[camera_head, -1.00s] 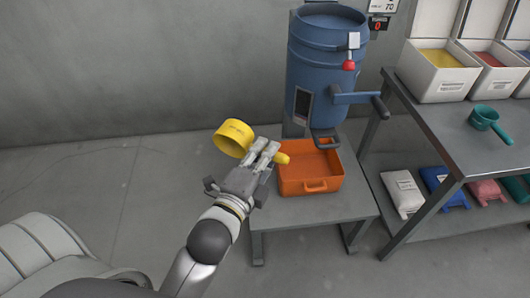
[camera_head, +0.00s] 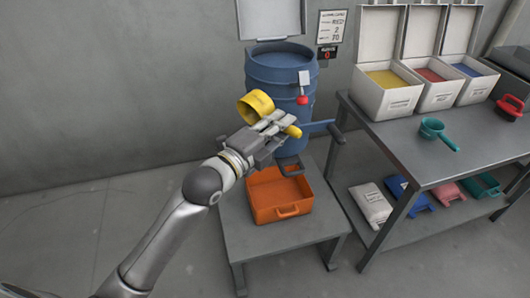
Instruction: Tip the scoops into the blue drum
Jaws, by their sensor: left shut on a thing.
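My left gripper (camera_head: 275,127) is shut on the handle of a yellow scoop (camera_head: 256,106). The scoop is tilted, held in front of the left side of the blue drum (camera_head: 277,68), below its rim; what is in it cannot be seen. The drum stands behind the gripper, with a raised lid or panel (camera_head: 270,20) at its top, a red-tagged part (camera_head: 302,99) on its side and a crank arm to the right. A teal scoop (camera_head: 437,131) lies on the grey table at right. My right gripper is not in view.
An orange tray (camera_head: 279,209) sits on a low grey stand (camera_head: 235,237) below the drum's spout. White bins (camera_head: 392,104) of yellow, red and blue material stand on the metal table (camera_head: 396,154), with a red scoop (camera_head: 510,107) at right. Bags lie on its lower shelf.

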